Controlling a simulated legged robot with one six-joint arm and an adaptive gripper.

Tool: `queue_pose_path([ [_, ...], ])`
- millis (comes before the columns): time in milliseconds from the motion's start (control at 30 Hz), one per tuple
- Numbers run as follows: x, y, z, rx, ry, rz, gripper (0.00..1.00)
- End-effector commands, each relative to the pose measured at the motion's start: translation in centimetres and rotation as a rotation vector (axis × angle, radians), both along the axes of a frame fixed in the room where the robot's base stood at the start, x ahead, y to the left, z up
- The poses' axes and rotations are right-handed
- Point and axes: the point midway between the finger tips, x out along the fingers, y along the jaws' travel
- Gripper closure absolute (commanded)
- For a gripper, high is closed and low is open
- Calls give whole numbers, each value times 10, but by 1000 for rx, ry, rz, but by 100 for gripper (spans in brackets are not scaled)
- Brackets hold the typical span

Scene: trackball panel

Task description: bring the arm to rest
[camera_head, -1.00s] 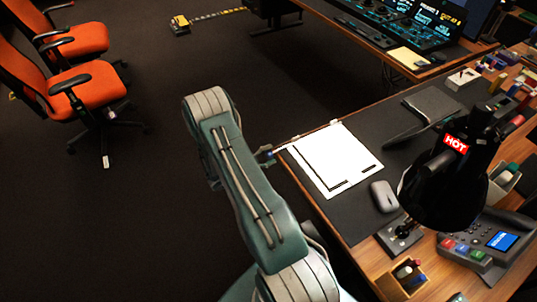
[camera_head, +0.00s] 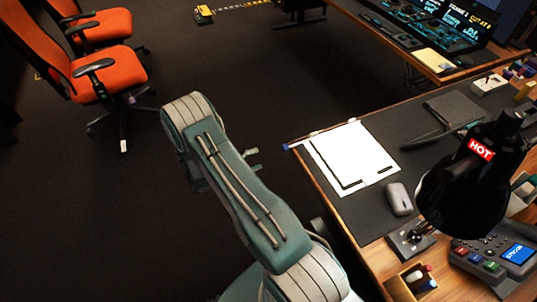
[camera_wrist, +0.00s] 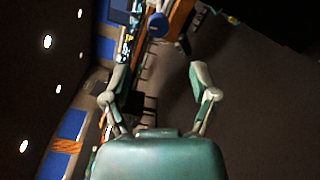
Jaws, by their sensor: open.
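My arm (camera_head: 235,190), green and grey, rises from the bottom of the head view and bends over the dark floor left of the desk. My gripper (camera_wrist: 160,75) shows in the wrist view with its two fingers spread wide apart and nothing between them. The trackball panel (camera_head: 410,240), a small dark plate with a round black knob, sits on the desk beside the lamp, apart from my arm.
The wooden desk holds white paper (camera_head: 352,158), a grey mouse (camera_head: 399,198), a black lamp (camera_head: 462,190) marked HOT, a desk phone (camera_head: 490,262) and a pen box (camera_head: 412,284). Orange chairs (camera_head: 105,75) stand at upper left. The floor between is clear.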

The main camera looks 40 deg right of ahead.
Motion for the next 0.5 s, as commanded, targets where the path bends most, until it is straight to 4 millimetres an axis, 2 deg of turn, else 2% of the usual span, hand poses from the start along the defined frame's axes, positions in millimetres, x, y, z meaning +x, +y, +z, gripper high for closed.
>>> queue_pose_path([
  [133, 3, 9, 0, 0, 1, 0, 24],
  [500, 3, 10, 0, 1, 1, -1, 24],
])
